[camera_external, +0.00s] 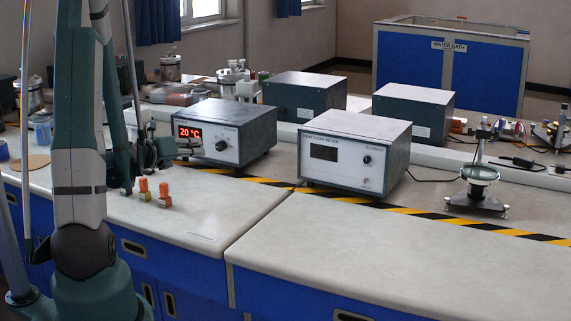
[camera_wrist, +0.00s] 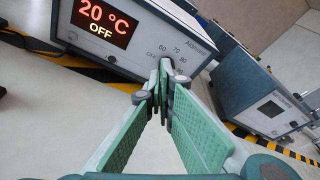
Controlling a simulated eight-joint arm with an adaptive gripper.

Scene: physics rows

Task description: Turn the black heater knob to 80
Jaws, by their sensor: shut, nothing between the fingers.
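The heater is a grey box (camera_external: 232,132) with a white front and a red display reading 20 °C, on the bench in the external view. Its black knob (camera_external: 221,146) is on the right of that front. In the wrist view the heater's display (camera_wrist: 104,20) reads 20 °C and OFF, and the printed marks 60, 70 and 80 show beside my fingertips. My gripper (camera_wrist: 165,66) is shut and empty, its green fingers together in front of the knob area. The fingers hide the knob there, so I cannot tell whether they touch it.
A heat flow meter (camera_external: 354,150) stands to the right of the heater. Small orange-topped pieces (camera_external: 164,190) stand on the bench in front. Black and yellow tape (camera_external: 420,213) runs along the bench. The right front bench top (camera_external: 330,250) is clear.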

